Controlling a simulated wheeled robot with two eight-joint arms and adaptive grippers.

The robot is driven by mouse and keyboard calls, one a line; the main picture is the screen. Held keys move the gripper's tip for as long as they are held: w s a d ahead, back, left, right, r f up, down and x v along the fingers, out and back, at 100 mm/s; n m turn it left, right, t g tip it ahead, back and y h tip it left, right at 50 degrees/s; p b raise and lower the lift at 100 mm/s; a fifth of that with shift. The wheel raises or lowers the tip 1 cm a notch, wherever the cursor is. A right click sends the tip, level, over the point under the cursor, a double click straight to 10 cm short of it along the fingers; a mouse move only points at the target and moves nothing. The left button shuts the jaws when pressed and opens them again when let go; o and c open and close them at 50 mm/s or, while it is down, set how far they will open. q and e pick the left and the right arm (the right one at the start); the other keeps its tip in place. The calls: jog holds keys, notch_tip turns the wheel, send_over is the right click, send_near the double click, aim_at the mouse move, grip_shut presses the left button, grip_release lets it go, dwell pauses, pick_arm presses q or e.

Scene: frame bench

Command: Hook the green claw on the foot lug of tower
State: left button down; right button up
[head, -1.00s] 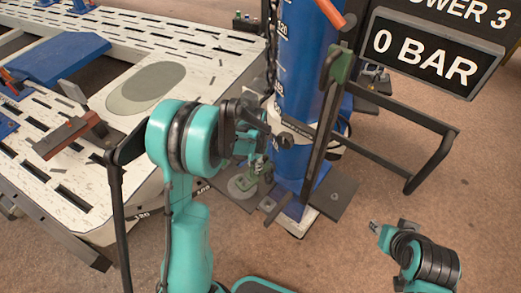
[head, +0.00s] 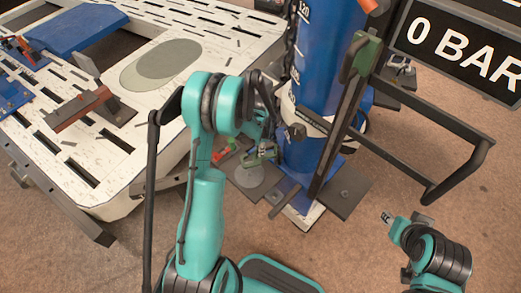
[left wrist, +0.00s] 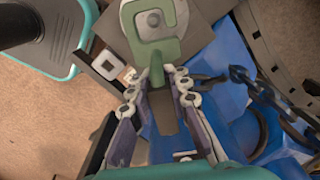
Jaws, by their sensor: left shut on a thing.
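The blue tower (head: 316,70) stands upright on the floor beside the bench, with dark foot plates (head: 345,192) at its base. My left gripper (head: 264,156) is low beside the tower's base, on its left side. In the left wrist view its fingers (left wrist: 163,80) are shut on the green claw (left wrist: 155,52). The claw's hooked end points away from the fingers, over a grey plate and a round disc. I cannot tell whether the claw touches the foot lug, nor pick out the lug clearly. My right gripper (head: 386,217) is at the lower right, away from the tower, too small to read.
The white slotted bench (head: 205,40) fills the left, with a red-topped clamp (head: 82,108) on it. A dark chain (left wrist: 262,90) hangs near the tower. A black frame (head: 430,195) juts right, below the pressure display (head: 455,45).

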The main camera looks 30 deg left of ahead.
pick_arm(q)
jog(key=shift+f+b, duration=1.95)
jog(key=shift+f, duration=3)
jog(key=c, duration=1.3)
grip_release()
jog(key=shift+c, duration=0.2)
notch_tip(320, 180, up, 12)
